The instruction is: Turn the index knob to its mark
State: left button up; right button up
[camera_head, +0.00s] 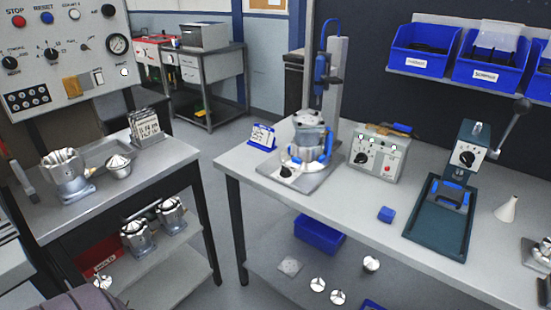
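Several black knobs are in view, and I cannot tell from labels which is the index knob. One knob (285,172) sits at the front left of the blue-and-grey fixture (335,80) on the right bench. One knob (467,157) is on a white plate on the teal lever device (440,220). One knob (361,158) is on the beige control box (377,152). More knobs (50,54) are on the wall panel (75,25). The marks around them are too small to read. Neither gripper is in view.
The right bench (350,215) carries a small blue block (386,214), a blue card holder (262,137) and a pale cone (507,208). The left bench (125,190) holds a metal housing (67,177) and a bowl (118,166). Open floor (222,180) lies between the benches.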

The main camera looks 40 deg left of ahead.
aim_at(286, 172)
jog(key=u, duration=1)
jog(key=k, duration=0.05)
